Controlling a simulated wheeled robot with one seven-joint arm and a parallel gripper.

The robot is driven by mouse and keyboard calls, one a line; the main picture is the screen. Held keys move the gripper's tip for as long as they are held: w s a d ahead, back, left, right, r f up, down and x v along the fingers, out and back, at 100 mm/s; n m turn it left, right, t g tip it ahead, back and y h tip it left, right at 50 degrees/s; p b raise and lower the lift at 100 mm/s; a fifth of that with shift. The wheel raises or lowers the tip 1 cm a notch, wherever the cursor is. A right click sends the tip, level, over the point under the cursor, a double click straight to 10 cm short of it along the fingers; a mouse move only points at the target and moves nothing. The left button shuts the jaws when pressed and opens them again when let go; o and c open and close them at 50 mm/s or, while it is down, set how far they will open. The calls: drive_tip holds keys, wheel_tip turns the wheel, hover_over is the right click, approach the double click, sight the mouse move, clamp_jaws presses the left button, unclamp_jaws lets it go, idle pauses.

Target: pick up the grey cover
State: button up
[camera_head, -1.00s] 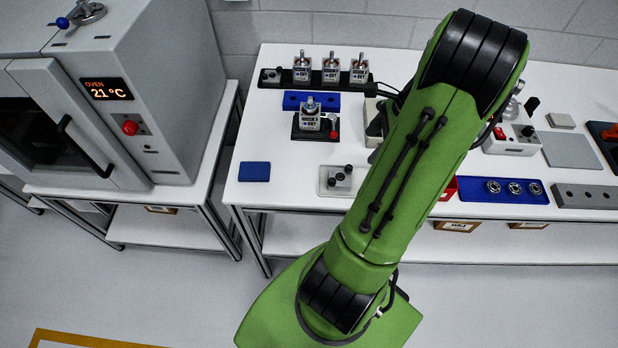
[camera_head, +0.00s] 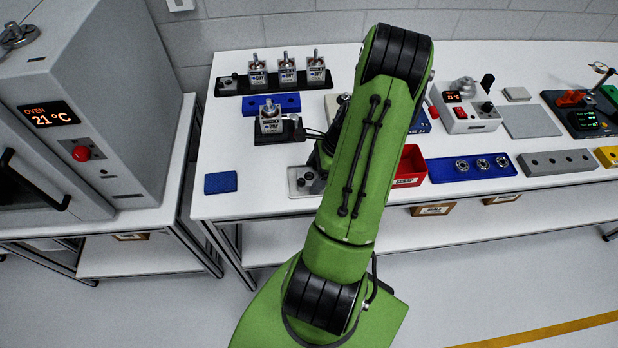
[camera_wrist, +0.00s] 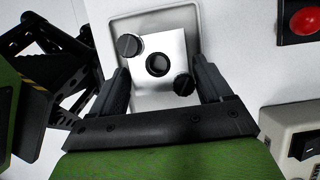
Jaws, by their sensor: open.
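The grey cover (camera_wrist: 172,44) is a pale square plate with a dark round hole in the middle and two black knobs at opposite corners. It rests on a light grey tray (camera_wrist: 122,22) in the wrist view. In the head view the tray and cover (camera_head: 300,181) are at the table's front left, partly hidden by my arm. My gripper (camera_wrist: 161,80) is open in the wrist view, with one finger on each side of the cover's near part. Contact cannot be made out. In the head view my arm mostly hides the gripper.
A fixture with a DRY-labelled unit (camera_head: 270,120) stands behind the cover. A red button (camera_wrist: 303,17) and a box with a black knob (camera_wrist: 300,145) are at right in the wrist view. A blue block (camera_head: 220,183) lies left; a red bin (camera_head: 411,166) is right of my arm.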

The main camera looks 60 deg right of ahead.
drive_tip(key=shift+c, duration=0.4)
drive_tip(key=c, duration=0.8)
